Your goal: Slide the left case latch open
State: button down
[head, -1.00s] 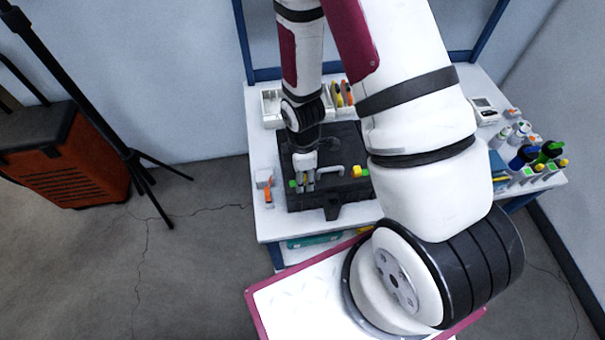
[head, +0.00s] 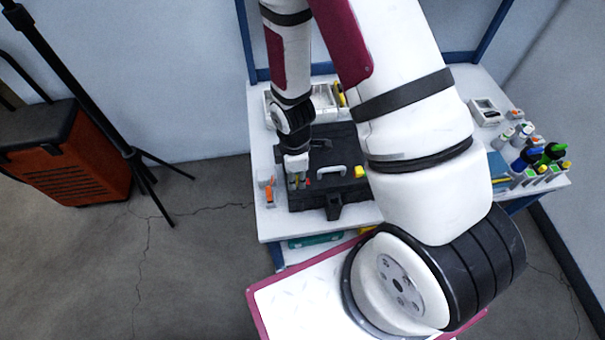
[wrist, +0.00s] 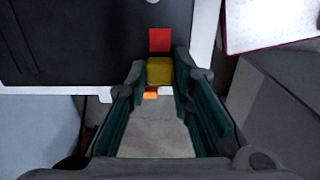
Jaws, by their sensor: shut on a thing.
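The black case (head: 340,190) lies on the white table, with its pale handle (head: 327,171) at the middle of the lid. The yellow left latch (wrist: 159,72) sits between my fingertips in the wrist view, with a red patch (wrist: 160,40) exposed beside it on the black case. My gripper (head: 298,184) is at the left part of the case, its fingers pointing down and shut on the left latch. In the head view the fingers hide most of that latch. The yellow right latch (head: 360,171) shows on the far side of the handle.
A small orange-and-white item (head: 267,188) stands left of the case. A white divided tray (head: 325,101) is behind it. Bottles and tubes (head: 535,155) crowd the table's right end. My upper arm covers part of the table.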

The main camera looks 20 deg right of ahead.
jog(key=c, duration=1.4)
grip_release()
jog(key=shift+w+a, duration=0.1)
jog(key=shift+a, duration=0.15)
notch_tip(320, 180, up, 12)
jog(key=s+d+r+m+t, duration=0.25)
jog(key=r+m, duration=0.45)
jog(key=r, duration=1)
jog(key=s+r+m+t+p, duration=0.1)
jog(key=s+r+m, duration=0.7)
jog(key=s+r, duration=0.4)
jog(key=shift+s+d+t+p, duration=0.3)
jog(key=shift+s+t+p, duration=0.05)
jog(key=shift+s, duration=0.25)
